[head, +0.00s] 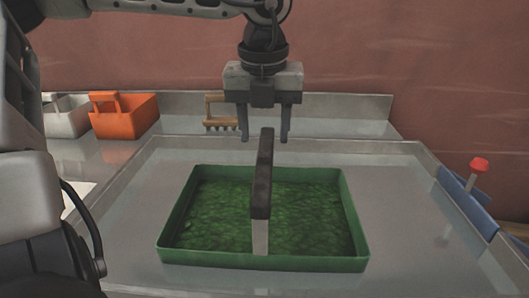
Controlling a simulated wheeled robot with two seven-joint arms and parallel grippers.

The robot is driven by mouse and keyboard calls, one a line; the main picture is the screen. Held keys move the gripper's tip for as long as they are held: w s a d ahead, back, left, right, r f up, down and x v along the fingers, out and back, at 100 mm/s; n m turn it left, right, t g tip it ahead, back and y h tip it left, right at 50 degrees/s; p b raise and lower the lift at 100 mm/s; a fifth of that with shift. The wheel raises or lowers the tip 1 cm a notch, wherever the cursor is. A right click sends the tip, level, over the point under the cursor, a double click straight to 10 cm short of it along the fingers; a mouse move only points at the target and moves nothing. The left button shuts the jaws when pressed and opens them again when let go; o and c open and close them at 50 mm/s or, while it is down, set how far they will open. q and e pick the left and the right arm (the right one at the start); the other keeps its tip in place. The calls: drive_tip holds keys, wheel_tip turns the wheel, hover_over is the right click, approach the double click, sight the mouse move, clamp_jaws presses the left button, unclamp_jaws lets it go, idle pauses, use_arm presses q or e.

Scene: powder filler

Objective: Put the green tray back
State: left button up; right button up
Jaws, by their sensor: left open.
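The green tray (264,264) sits on the grey metal work surface, near its middle. It holds a layer of green leafy-looking material (305,215). A dark bar-like handle (262,180) with a light metal lower part rises across the middle of the tray. My left gripper (264,137) points down above the far edge of the tray, with its two fingers apart and empty. In the picture the fingers straddle the top end of the handle; I cannot tell whether they touch it. My right gripper does not show.
An orange basket (125,117) and a white basket (66,118) stand at the back left. A wooden toothed tool (219,112) leans near the back ledge. A red knob (479,165) on a blue part is at the right. The metal surface (400,200) right of the tray is clear.

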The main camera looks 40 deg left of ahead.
use_arm(q)
drive_tip(key=shift+s+d+r, duration=0.1)
drive_tip(key=shift+r, duration=0.75)
drive_tip(key=shift+s+d+r, duration=0.1)
drive_tip(key=shift+r, duration=0.75)
drive_tip(key=shift+f, duration=0.1)
